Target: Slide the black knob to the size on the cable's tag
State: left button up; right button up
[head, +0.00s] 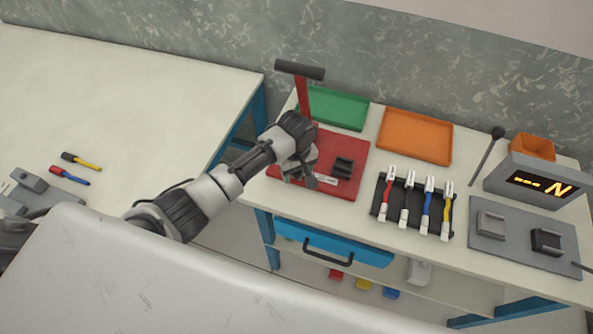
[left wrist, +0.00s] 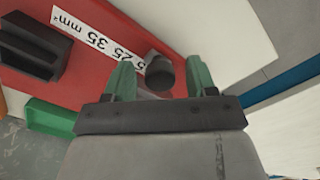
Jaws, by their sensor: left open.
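The black knob (left wrist: 159,72) is a short dark cylinder on the red base (left wrist: 130,22) in the left wrist view. It stands beside a white scale strip (left wrist: 85,35), where 25, 35 and mm² are legible. My left gripper (left wrist: 160,78) is open, with one green finger on each side of the knob; contact cannot be told. In the head view the left gripper (head: 305,176) is over the front of the red base (head: 338,190) and hides the knob. Several cables (head: 406,200) with white ends lie in a black rack; no size tag is legible. My right gripper is not in view.
A black block (head: 343,167) and an upright lever (head: 302,95) stand on the red base. Green (head: 335,108) and orange (head: 415,136) trays lie behind. A display (head: 543,187) reads dashes and N. A grey plate (head: 500,250) holds two blocks at the right.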

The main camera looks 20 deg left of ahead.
pick_arm(q)
jog(key=shift+f, duration=0.55)
grip_shut()
jog(key=shift+s+d+r+p, duration=0.1)
jog(key=shift+d+r+p, duration=0.1)
jog(key=shift+d+p, duration=0.8)
jog(key=shift+d+f+b, duration=0.1)
jog(key=shift+d+b, duration=0.2)
jog(key=shift+d, duration=0.3)
grip_release()
jog(key=shift+a, duration=0.1)
